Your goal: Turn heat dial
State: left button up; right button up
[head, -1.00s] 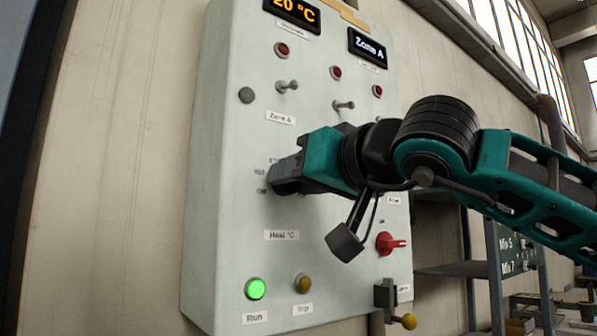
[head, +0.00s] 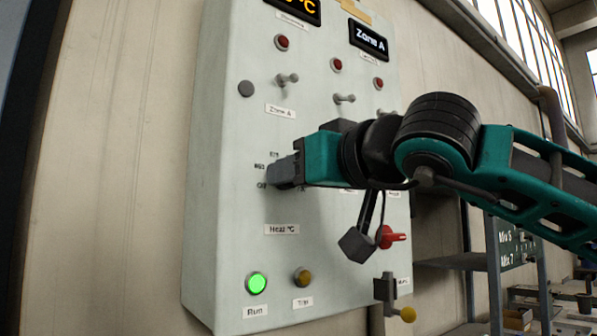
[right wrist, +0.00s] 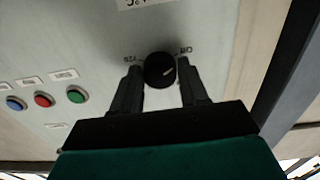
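The black heat dial (right wrist: 160,70) with a pale pointer mark shows in the right wrist view. In the head view it is hidden behind my right gripper (head: 280,173), above the "Heat °C" label (head: 282,229). In the right wrist view the two fingers of my right gripper (right wrist: 161,78) stand apart, one on each side of the dial, with a narrow gap on each side. My left gripper is in neither view.
The grey panel (head: 215,200) carries toggle switches, red lamps, a lit green Run button (head: 256,283), a yellow Trip button (head: 303,277) and a red rotary switch (head: 390,237). A lever with a yellow knob (head: 408,314) sticks out at the lower right.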

jog(key=o, duration=0.4)
jog(key=shift+s+d, duration=0.1)
jog(key=b+v, duration=0.2)
jog(key=v, duration=1)
jog(key=shift+s+d, duration=0.15)
jog(key=shift+s, duration=0.15)
